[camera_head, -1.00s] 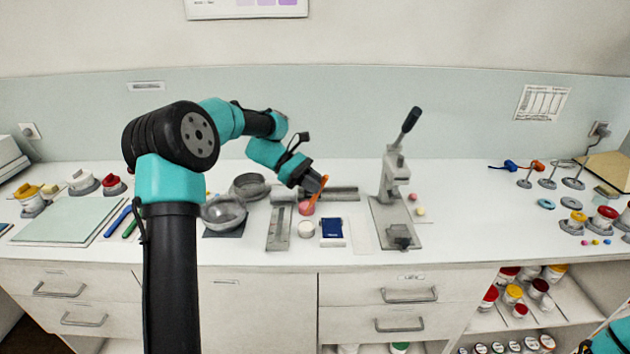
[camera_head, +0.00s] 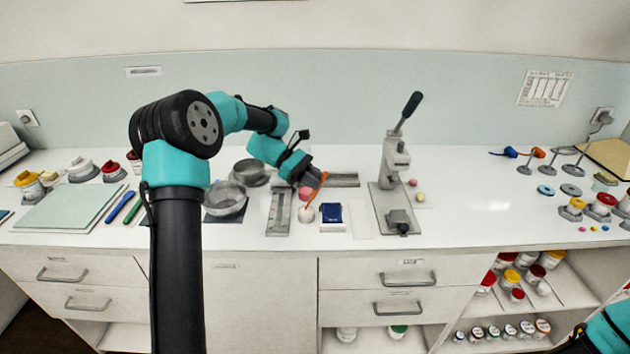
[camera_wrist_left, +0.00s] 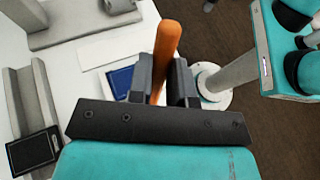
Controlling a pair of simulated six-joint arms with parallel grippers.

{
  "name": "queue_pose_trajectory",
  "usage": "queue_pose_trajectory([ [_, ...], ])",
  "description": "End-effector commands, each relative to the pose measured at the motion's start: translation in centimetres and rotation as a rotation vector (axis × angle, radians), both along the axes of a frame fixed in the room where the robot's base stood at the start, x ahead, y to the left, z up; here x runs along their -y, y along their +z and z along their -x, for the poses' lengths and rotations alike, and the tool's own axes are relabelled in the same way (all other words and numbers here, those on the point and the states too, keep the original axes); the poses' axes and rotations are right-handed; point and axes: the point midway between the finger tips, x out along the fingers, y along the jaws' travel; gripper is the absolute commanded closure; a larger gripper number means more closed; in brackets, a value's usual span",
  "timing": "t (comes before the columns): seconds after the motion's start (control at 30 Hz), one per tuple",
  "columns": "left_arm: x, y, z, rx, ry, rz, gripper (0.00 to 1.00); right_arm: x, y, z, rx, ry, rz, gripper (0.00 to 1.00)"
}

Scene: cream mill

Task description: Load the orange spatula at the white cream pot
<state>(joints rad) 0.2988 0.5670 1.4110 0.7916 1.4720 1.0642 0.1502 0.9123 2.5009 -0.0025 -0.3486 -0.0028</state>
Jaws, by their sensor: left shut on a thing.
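My left gripper (camera_head: 316,177) is shut on the orange spatula (camera_head: 317,190), above the middle of the counter. The spatula slants down to the left, and its lower end is at the white cream pot (camera_head: 306,216). I cannot tell whether it touches the cream. In the left wrist view the orange handle (camera_wrist_left: 167,45) stands up between the two dark fingers (camera_wrist_left: 164,80); the white pot cannot be made out there. My right gripper is out of view; only part of my right arm shows at the lower right.
A pink pot (camera_head: 305,193) stands just behind the white one. A grey slotted block (camera_head: 278,213) is to the left and a dark blue pad (camera_head: 331,213) to the right. A lever press (camera_head: 395,190) stands further right.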

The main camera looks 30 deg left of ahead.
Motion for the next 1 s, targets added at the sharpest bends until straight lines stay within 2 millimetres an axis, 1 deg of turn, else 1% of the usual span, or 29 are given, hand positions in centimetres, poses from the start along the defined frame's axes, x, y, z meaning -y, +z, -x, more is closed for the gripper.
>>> queue_pose_trajectory([
  [0.37,-0.01,0.0,0.0,0.0,0.0,0.0,1.0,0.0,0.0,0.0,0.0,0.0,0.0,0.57],
  [1.0,-0.01,-0.66,0.0,0.0,0.0,0.0,1.0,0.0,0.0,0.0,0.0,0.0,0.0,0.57],
])
